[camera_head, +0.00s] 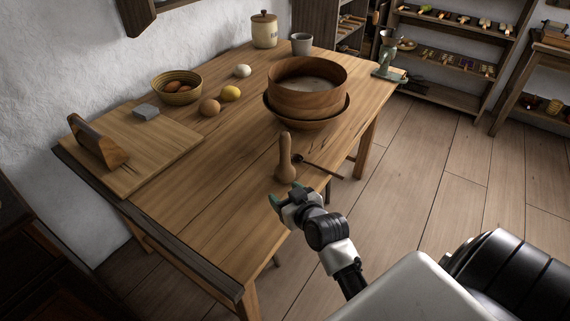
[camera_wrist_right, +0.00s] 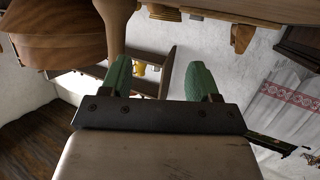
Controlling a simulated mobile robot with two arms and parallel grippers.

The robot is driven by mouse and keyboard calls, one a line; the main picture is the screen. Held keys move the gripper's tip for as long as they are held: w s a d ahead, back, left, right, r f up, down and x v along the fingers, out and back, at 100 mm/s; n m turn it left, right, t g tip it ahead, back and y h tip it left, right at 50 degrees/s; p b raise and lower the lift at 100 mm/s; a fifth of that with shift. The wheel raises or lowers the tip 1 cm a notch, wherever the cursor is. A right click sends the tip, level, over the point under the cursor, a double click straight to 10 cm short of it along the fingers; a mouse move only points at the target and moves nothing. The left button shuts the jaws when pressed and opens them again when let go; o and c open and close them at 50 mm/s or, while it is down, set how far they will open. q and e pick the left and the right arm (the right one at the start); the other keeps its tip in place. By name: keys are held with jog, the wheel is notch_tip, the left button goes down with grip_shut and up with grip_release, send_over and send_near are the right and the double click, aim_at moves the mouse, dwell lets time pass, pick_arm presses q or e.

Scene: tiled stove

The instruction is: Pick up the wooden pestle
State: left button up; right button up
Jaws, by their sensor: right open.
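The wooden pestle (camera_head: 285,160) stands upright near the table's front right edge, its thick end down. My right gripper (camera_head: 286,196) is just in front of the pestle's base at the table edge, with its green fingers apart and nothing seen between them. In the right wrist view the open fingers (camera_wrist_right: 160,72) show, and a light brown wooden shape, likely the pestle (camera_wrist_right: 114,25), is above the left finger, partly hidden by it. My left gripper is not in view.
A small dark wooden spoon (camera_head: 318,167) lies right of the pestle, over the table edge. A round wooden sieve (camera_head: 308,92) sits in a bowl behind it. A cutting board (camera_head: 165,160) lies at left. The table's front middle is clear.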

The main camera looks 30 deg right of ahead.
aim_at(286, 148)
jog(key=w+d+r+m+t+h, duration=0.1)
jog(key=w+d, duration=0.1)
jog(key=w+d+r+t+h, duration=0.1)
jog(key=w+d+r, duration=0.1)
jog(key=w, duration=0.1)
jog(key=w+d+r+m+t+h, duration=0.1)
jog(key=w+d, duration=0.1)
jog(key=w, duration=0.1)
jog(key=shift+d+r+m, duration=0.2)
jog(key=shift+d+m, duration=0.1)
jog(key=shift+x, duration=3.05)
jog(key=shift+s+d, duration=0.1)
jog(key=c, duration=1)
